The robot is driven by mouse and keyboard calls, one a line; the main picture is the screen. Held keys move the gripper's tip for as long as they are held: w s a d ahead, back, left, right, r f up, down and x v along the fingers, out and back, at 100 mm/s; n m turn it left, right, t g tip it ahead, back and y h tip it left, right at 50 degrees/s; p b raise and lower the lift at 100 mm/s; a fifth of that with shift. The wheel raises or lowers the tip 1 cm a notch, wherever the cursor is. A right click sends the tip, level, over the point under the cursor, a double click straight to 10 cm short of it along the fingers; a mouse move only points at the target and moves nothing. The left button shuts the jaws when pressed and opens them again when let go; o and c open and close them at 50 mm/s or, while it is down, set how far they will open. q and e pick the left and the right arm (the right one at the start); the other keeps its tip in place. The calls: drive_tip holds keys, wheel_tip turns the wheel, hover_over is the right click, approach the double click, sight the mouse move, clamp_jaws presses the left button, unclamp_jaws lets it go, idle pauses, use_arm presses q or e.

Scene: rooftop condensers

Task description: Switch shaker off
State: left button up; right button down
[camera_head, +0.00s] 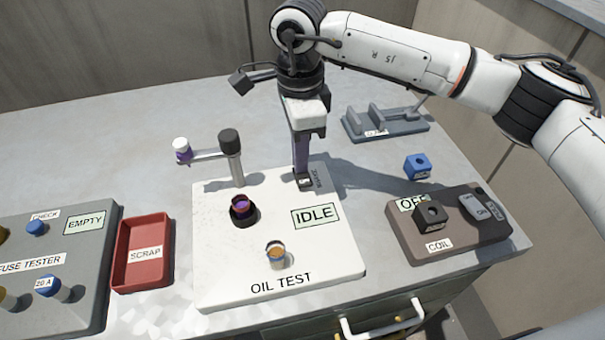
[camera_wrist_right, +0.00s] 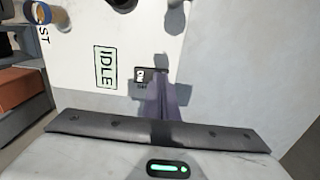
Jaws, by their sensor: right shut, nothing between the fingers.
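The white OIL TEST board (camera_head: 230,283) lies on the table, with a green display reading IDLE (camera_head: 315,215). A small dark switch (camera_head: 305,184) with a light rocker sits at its back right edge, beside a grey label too small to read; the switch also shows in the right wrist view (camera_wrist_right: 141,75). My right gripper (camera_head: 303,170) is shut and empty, pointing down with its tips right at the switch; I cannot tell whether they touch it. The fingers show in the wrist view (camera_wrist_right: 162,88), partly beside the switch. My left gripper is not in view.
On the board stand a dark cup (camera_head: 242,211), a small amber jar (camera_head: 276,257) and a post with a side arm (camera_head: 231,155). Left are a red SCRAP tray (camera_head: 144,279) and fuse tester (camera_head: 85,270). Right are a COIL box (camera_head: 465,236) and blue block (camera_head: 417,166).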

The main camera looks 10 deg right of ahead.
drive_tip(key=shift+r, duration=0.1)
wheel_tip(320, 180, up, 7)
drive_tip(key=p, duration=0.3)
drive_tip(key=shift+p, duration=0.35)
drive_tip(key=shift+s, duration=0.1)
idle(0.4)
